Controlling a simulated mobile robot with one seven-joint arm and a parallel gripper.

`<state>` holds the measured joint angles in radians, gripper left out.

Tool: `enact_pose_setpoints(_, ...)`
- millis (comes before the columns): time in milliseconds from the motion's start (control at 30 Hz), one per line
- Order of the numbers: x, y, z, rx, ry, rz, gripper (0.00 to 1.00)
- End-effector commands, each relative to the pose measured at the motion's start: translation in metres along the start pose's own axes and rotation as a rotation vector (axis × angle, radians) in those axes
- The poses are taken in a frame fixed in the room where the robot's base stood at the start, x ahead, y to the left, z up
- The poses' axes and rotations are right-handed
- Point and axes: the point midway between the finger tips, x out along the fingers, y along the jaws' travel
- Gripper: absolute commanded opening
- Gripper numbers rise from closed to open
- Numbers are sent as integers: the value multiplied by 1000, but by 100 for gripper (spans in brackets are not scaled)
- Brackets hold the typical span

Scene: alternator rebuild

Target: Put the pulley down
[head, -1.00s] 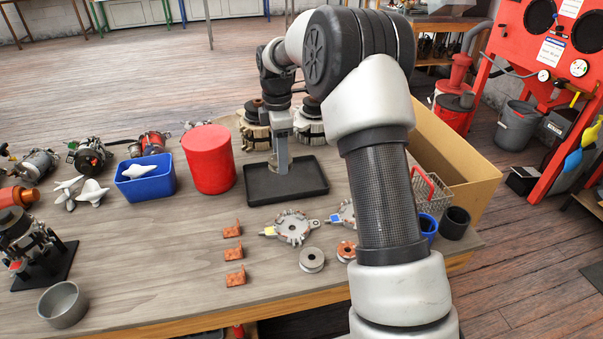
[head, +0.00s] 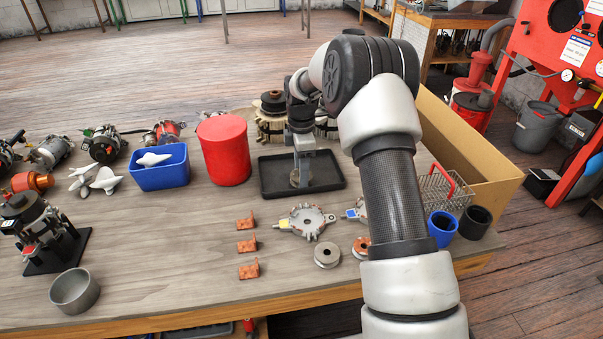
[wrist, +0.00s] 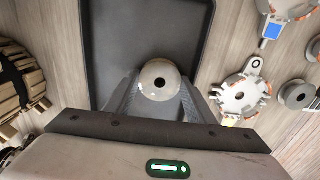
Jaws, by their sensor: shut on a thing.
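The pulley, a small round grey metal piece with a central hole, is between the fingers of my gripper in the wrist view (wrist: 160,80). In the head view the pulley (head: 296,179) shows low under the fingers. My gripper (head: 301,172) points down and is shut on the pulley. Both are over the black tray (head: 329,177), which also shows in the wrist view (wrist: 150,20). The pulley is at or just above the tray floor; I cannot tell whether it touches. The rest of the visible tray floor is bare.
A red canister (head: 222,150) and a blue bin (head: 160,167) stand left of the tray. A slotted alternator housing (head: 306,221), a grey ring (head: 327,255) and copper-coloured brackets (head: 247,245) lie in front. A copper-wound stator (head: 271,118) stands behind.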

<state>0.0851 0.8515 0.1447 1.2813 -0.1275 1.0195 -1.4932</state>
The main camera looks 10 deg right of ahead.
Motion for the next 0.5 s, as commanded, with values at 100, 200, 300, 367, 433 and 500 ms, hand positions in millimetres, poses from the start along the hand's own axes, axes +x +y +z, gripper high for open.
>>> enact_pose_setpoints(100, -1, 1, 0, 0, 0, 4, 20)
enact_pose_setpoints(200, -1, 1, 0, 0, 0, 3, 20)
enact_pose_setpoints(300, 1, 1, 0, 0, 0, 3, 20)
enact_pose_setpoints(367, 3, 1, 0, 0, 0, 2, 51)
enact_pose_setpoints(433, 2, 1, 0, 0, 0, 2, 57)
enact_pose_setpoints(500, 2, 1, 0, 0, 0, 2, 57)
